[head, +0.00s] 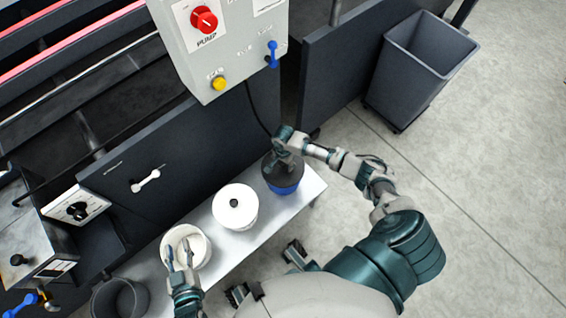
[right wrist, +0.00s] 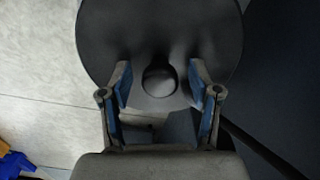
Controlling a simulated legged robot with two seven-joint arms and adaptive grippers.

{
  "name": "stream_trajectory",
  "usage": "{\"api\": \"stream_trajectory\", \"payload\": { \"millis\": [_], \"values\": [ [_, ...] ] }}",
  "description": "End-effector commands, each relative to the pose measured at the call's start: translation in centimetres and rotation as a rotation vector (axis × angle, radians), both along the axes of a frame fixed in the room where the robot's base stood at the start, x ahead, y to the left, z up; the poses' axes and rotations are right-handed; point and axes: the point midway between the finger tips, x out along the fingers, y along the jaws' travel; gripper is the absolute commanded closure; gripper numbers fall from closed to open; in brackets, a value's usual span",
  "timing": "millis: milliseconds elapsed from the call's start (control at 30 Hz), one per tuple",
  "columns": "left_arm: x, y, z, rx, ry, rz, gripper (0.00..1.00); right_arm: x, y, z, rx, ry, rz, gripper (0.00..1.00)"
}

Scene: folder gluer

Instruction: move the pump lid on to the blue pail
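The pump lid (head: 276,170), a dark round disc, sits over the top of the blue pail (head: 285,189), whose blue side shows below it. In the right wrist view the lid (right wrist: 110,40) is wide and flat, with a round knob (right wrist: 160,80) at its middle. My right gripper (head: 284,150) is above the lid. Its two blue-padded fingers (right wrist: 160,85) stand on either side of the knob, with gaps on both sides. Whether the lid is fully seated cannot be told. My left gripper (head: 180,258) is open, over the open white pail (head: 168,239).
A white pail with a dark hole in its top (head: 235,212) stands between the open white pail and the blue pail on the pale bench (head: 307,188). A dark pail (head: 120,298) is at lower left. A control box (head: 222,50) overhangs behind, with a dark hose (head: 254,112) below it.

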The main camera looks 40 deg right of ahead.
Motion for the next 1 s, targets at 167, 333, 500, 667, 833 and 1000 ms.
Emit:
{"api": "stream_trajectory", "payload": {
  "millis": [167,333,500,667,833,1000],
  "values": [
    [0.0,0.0,0.0,-0.001,-0.001,-0.001,0.60,-0.1,0.0,0.0,-0.001,0.002,0.000,0.38],
    [-0.2,0.0,0.1,-0.001,-0.002,-0.001,0.60,0.0,0.0,1.6,0.000,-0.001,0.001,0.38],
    [-0.1,0.1,0.1,-0.002,-0.002,-0.001,0.60,0.1,0.1,5.4,-0.001,-0.003,0.001,0.38],
    [-0.1,0.0,0.1,-0.002,-0.002,-0.001,0.60,0.1,0.0,8.8,-0.002,-0.002,0.001,0.38],
    [-0.1,0.0,0.1,-0.001,-0.002,-0.001,0.60,0.1,0.0,11.1,0.000,0.000,0.000,0.38],
    [-0.1,0.0,0.1,-0.001,-0.002,-0.001,0.60,0.0,0.0,11.9,0.000,0.001,0.000,0.38]
  ]
}}
